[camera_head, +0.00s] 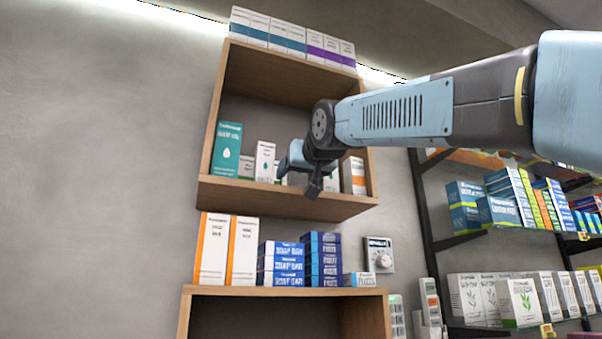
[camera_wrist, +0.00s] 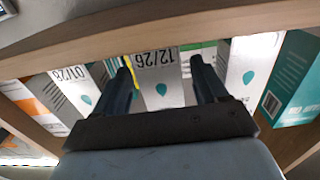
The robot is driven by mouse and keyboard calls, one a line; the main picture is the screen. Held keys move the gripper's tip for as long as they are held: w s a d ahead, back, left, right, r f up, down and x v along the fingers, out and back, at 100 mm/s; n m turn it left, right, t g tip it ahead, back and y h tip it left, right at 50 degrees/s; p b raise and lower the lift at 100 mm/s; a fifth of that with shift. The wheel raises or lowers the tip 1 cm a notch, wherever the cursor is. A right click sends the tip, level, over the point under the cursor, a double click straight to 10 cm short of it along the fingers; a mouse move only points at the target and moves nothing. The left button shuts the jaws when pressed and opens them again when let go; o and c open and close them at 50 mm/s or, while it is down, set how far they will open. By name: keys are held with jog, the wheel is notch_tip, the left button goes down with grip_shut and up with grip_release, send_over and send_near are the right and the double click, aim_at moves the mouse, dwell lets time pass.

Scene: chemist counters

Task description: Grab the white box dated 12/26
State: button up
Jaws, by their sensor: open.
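The white box dated 12/26 (camera_wrist: 162,88) is in the wrist view, upside down, with a teal drop on its face. It stands inside the wooden wall shelf (camera_head: 290,202). My gripper (camera_wrist: 161,66) is open, with one finger toward each side of this box in the picture; I cannot tell if they touch it. In the head view my gripper (camera_head: 311,186) is at the shelf's front and mostly hides the box. A similar white box (camera_wrist: 75,90), apparently dated 01/26, is to its left in the wrist view. Another white drop box (camera_wrist: 250,70) is to its right.
A teal box (camera_head: 227,150) stands at the shelf's left, an orange-banded white box (camera_head: 354,175) at its right. The shelf's front edge and side walls are close to my gripper. Blue soap boxes (camera_head: 281,263) stand below. A stocked rack (camera_head: 470,240) is at right.

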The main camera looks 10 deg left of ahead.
jog(key=shift+x, duration=1.1)
jog(key=c, duration=1)
